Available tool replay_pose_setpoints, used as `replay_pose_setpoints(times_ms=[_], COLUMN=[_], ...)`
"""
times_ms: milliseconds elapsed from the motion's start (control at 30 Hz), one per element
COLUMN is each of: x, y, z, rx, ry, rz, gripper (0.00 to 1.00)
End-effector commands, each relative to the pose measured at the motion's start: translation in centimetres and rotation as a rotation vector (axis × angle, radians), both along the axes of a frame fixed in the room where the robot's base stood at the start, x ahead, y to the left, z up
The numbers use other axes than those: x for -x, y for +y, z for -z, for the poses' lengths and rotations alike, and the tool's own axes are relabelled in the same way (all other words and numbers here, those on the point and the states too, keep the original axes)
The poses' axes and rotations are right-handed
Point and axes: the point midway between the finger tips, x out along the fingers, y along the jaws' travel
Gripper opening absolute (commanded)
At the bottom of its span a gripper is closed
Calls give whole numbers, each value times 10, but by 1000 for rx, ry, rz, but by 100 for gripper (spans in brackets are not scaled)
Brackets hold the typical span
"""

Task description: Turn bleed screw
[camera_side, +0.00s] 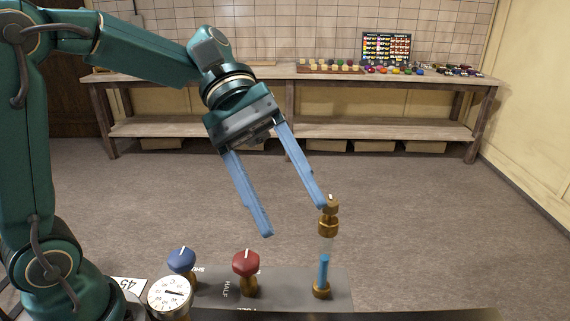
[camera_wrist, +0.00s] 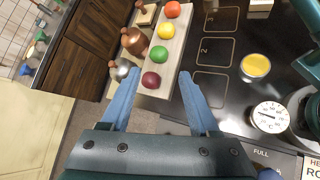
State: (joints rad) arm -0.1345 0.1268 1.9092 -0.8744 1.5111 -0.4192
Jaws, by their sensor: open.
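A brass fitting with a small screw-like top (camera_side: 329,216) stands at the right end of the dark panel, above a clear gap and a blue column (camera_side: 324,270) rising from a brass base (camera_side: 321,290). I take this top to be the bleed screw; I cannot tell its turn angle. My gripper (camera_side: 294,220) is open and tilted, with nothing between its long blue fingers. In the side view its right fingertip overlaps the left edge of the brass top; I cannot tell whether they touch. In the wrist view the open fingers (camera_wrist: 160,74) show, but I cannot make out the screw.
A blue knob (camera_side: 181,260), a red knob (camera_side: 246,262) and a round gauge (camera_side: 169,297) stand on the panel left of the fitting. The wrist view shows a board with coloured balls (camera_wrist: 157,54) and a yellow-topped cup (camera_wrist: 255,66). A wooden bench (camera_side: 290,75) stands behind.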

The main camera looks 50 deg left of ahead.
Motion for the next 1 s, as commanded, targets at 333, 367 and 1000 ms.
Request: replay_pose_setpoints(times_ms=[333, 367, 1000], x=[-85, -92, -125], y=[15, 19, 30], z=[16, 21, 94], rx=[387, 417, 575], ry=[384, 411, 641], rz=[-180, -198, -345], gripper=[62, 62, 62])
